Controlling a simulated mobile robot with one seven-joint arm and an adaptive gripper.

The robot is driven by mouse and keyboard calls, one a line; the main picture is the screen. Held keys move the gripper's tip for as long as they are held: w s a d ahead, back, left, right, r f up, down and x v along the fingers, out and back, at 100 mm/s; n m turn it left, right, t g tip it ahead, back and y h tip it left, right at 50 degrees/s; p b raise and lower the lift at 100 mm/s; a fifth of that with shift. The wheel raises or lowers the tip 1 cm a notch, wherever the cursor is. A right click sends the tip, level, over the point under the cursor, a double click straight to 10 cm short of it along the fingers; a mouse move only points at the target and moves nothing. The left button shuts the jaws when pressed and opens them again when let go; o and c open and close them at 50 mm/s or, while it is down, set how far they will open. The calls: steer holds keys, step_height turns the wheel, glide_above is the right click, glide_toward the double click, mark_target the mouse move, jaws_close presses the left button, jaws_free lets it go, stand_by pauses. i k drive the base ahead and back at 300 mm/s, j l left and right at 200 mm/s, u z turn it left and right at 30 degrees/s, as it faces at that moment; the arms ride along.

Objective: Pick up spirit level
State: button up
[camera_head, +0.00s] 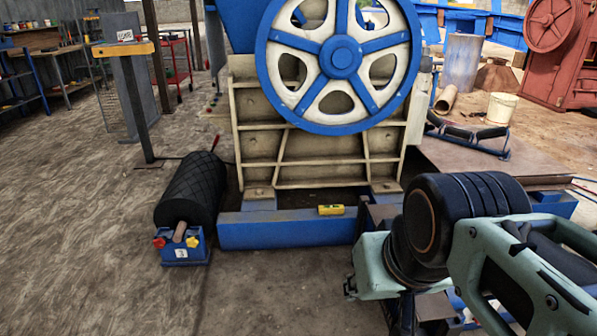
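The spirit level (331,210) is a small yellow block with a darker middle. It lies flat on top of the blue base beam (285,232) at the foot of the jaw crusher, near the beam's right end. Its visible side looks clear. I cannot make out my gripper or its fingertips in the head view, and nothing is seen touching the level.
The crusher (258,145) with its large blue and white flywheel (342,57) rises just behind the level. A black roller (191,190) and a small blue box (186,247) stand at the left. Pale green and black parts fill the lower right. The front-left floor is clear.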

mark_target(326, 209)
steer(key=i+j, duration=0.15)
steer(key=j, duration=0.2)
steer(key=i+j, duration=0.15)
steer(key=j, duration=0.25)
steer(key=i+j, duration=0.6)
steer(key=i+j+z, duration=0.1)
steer(key=i, duration=1)
steer(key=i+l, duration=0.2)
steer(key=i, duration=0.15)
steer(key=i+l+u, duration=0.15)
steer(key=i+l+z, duration=0.2)
steer(key=i, duration=0.3)
steer(key=k+l, duration=0.05)
